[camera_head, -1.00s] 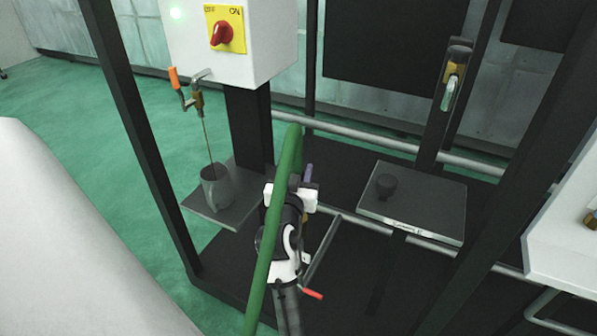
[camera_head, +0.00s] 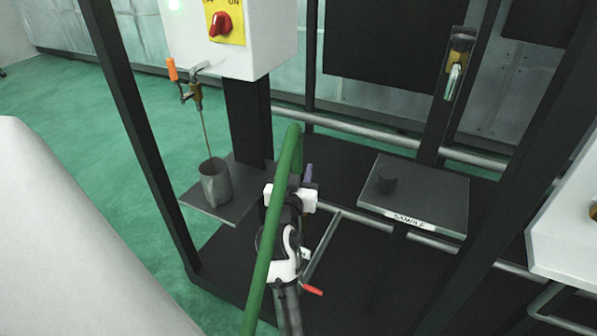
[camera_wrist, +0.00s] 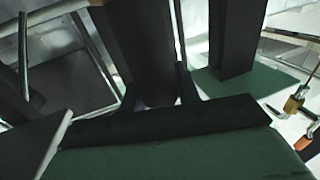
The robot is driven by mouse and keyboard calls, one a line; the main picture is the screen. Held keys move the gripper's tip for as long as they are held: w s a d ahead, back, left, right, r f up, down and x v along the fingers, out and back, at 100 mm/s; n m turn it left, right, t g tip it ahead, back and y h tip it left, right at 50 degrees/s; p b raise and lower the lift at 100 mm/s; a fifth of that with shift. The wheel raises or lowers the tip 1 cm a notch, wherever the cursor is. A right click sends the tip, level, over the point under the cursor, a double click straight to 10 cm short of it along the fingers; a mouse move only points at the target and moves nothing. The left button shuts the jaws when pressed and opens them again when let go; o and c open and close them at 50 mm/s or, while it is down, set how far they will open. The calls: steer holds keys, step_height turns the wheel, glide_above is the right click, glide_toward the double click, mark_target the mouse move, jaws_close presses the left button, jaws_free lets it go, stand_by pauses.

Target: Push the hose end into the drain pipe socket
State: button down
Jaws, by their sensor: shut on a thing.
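The green hose (camera_head: 264,262) rises from the bottom of the head view, arches over and comes down at my gripper (camera_head: 300,180). My gripper is shut on the hose, beside the dark column under the control box. The hose partly covers the gripper and wrist, so the hose end cannot be made out. In the wrist view, a broad green surface (camera_wrist: 185,155), which looks like the hose, fills the bottom, with the dark fingers (camera_wrist: 157,92) beyond it. I cannot clearly make out the drain pipe socket in either view.
A grey cup (camera_head: 216,182) stands on a small shelf under a tap (camera_head: 192,92). A plate labelled SAMPLE (camera_head: 414,196) is to the right. Grey rails (camera_head: 390,146) cross behind, and a dark frame post (camera_head: 140,140) stands at left. A red-tipped lever (camera_head: 312,291) is below.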

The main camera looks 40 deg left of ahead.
steer(key=shift+f+b, duration=0.7)
steer(key=shift+f, duration=0.1)
steer(key=c, duration=0.9)
jaws_free()
